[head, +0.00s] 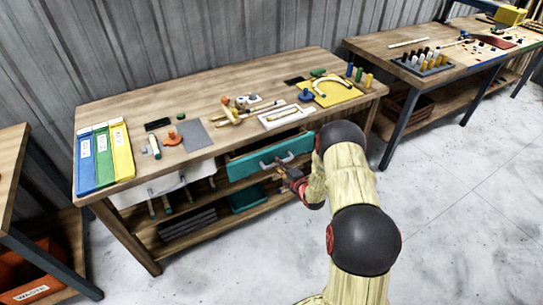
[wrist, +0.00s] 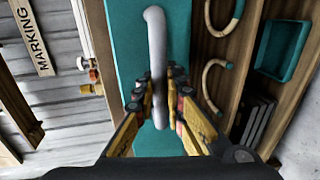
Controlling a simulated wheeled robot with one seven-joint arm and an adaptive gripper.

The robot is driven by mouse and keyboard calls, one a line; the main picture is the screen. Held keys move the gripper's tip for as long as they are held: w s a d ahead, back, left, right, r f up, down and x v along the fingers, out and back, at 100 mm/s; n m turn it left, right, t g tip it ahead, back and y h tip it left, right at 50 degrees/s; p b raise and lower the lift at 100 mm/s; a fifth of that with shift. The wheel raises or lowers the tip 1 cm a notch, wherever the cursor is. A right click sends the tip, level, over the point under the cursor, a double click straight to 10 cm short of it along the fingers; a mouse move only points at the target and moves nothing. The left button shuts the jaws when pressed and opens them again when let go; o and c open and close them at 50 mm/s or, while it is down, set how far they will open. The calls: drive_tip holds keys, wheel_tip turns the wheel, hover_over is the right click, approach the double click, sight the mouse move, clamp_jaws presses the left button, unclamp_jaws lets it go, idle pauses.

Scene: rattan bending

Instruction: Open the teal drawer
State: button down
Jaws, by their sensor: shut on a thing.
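The teal drawer (head: 258,162) is under the front edge of the wooden workbench, and its front stands out a little from the bench. Its grey bar handle (head: 277,162) is on the middle of the front. My gripper (head: 288,175) is at the handle, partly hidden by my own arm. In the wrist view the teal drawer front (wrist: 127,62) fills the middle, and the handle (wrist: 157,55) runs between the fingers. My gripper (wrist: 160,95) is shut on the handle there, with a finger on each side.
The workbench top (head: 150,107) holds trays, tools and a yellow board (head: 338,92). A lower shelf below the drawer holds a teal bin (head: 247,198) and dark pieces. White cloth-like panels hang left of the drawer. The grey floor (head: 250,260) in front is clear apart from my arm.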

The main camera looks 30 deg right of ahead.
drive_tip(key=f+v, duration=0.3)
drive_tip(key=v, duration=1.1)
drive_tip(key=shift+s, duration=0.7)
drive_tip(key=c, duration=1.8)
unclamp_jaws()
drive_tip(key=shift+c, duration=0.2)
drive_tip(key=shift+s, duration=0.1)
drive_tip(key=v, duration=1.1)
drive_tip(key=shift+s, duration=0.4)
drive_tip(key=shift+r, duration=0.1)
